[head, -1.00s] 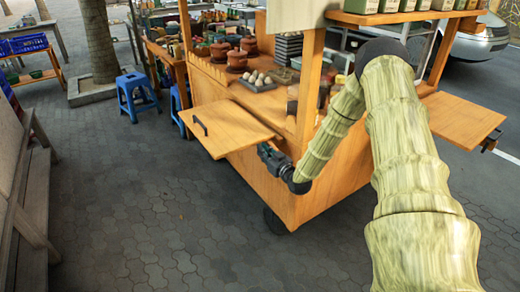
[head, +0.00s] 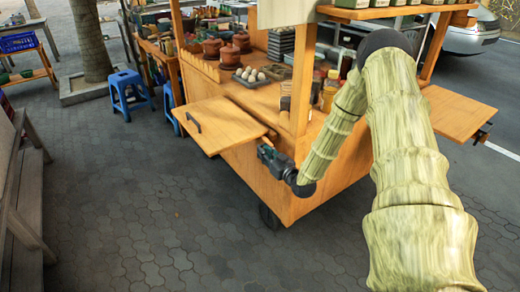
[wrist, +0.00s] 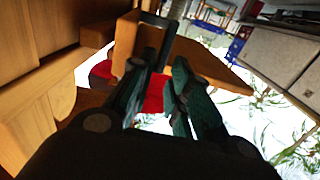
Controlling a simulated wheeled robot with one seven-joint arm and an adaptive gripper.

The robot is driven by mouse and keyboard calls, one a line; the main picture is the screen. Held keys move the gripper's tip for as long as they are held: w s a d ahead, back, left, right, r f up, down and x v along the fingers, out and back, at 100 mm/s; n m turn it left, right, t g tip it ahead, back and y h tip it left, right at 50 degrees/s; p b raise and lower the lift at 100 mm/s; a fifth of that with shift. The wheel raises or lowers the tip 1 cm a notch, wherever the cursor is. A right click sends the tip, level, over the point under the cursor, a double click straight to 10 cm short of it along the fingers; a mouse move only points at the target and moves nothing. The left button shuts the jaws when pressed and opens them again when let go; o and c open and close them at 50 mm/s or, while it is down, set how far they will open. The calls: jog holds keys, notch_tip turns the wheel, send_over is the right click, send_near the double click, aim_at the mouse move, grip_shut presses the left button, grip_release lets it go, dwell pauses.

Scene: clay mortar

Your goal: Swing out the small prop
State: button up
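The wooden side flap (head: 218,128) of the cart stands out roughly level on the cart's left side, with a dark handle (head: 193,122) near its outer edge. In the wrist view, a wooden panel (wrist: 207,68) and a dark U-shaped handle (wrist: 153,20) show beyond the fingers. I cannot pick out the small prop with certainty. My gripper (head: 265,152) is beside the cart, close by the flap's inner right end. In the wrist view, my gripper (wrist: 166,62) has its fingers apart, with nothing clearly held between them.
The wooden cart (head: 330,165) carries pots, a tray of round pieces (head: 250,76) and jars. A second flap (head: 458,112) extends on its right. Blue stools (head: 131,92) stand at back left, and a bench (head: 30,200) at far left. Paving between is clear.

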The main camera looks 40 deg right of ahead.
jog(key=s, duration=0.7)
jog(key=shift+s, duration=0.2)
